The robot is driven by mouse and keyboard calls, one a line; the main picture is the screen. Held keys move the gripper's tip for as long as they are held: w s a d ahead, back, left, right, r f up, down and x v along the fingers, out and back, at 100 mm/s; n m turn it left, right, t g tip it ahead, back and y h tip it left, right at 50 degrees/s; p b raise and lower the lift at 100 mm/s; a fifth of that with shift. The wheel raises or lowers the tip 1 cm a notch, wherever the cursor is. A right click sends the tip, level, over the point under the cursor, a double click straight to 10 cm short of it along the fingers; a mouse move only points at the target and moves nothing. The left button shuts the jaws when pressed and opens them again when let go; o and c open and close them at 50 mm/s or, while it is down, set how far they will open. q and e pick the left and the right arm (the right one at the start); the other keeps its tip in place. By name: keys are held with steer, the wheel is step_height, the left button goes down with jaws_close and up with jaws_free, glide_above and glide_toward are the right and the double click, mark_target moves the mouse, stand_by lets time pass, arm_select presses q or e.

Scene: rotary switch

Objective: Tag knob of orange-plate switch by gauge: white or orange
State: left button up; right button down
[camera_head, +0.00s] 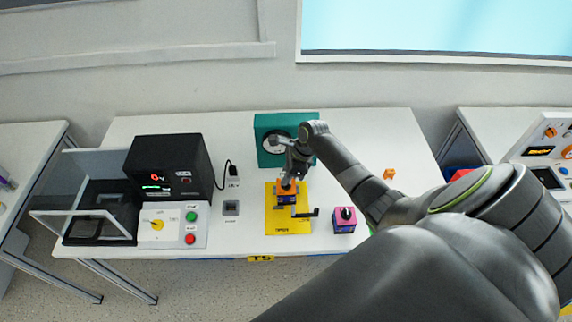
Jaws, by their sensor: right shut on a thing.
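A small box switch with an orange top plate (286,193) stands on a yellow plate (280,221) at the middle of the table. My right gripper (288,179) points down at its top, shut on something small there. The jaws hide the knob, and I cannot tell whether they hold the knob or a tag. A teal gauge box (263,156) with a white round dial stands just behind, partly covered by my right arm; its reading cannot be made out. A small orange piece (389,174), perhaps a tag, lies to the right. I see no loose white tag. My left gripper is out of view.
A pink-topped switch (344,217) with a black knob stands right of the yellow plate. A black crank (305,213) lies between them. A black display unit (168,168), a control panel (173,225) and a clear-walled case (95,200) fill the left. The table's back left is bare.

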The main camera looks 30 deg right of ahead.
steer(key=shift+f+b, duration=0.4)
steer(key=shift+f, duration=0.5)
steer(key=c, duration=1.2)
jaws_free()
steer(key=b+v, duration=0.2)
steer(key=v, duration=1.5)
steer(key=shift+r, duration=0.25)
steer(key=shift+w+r, duration=0.1)
step_height(320, 180, up, 9)
steer(key=p, duration=0.2)
steer(key=shift+p, duration=0.4)
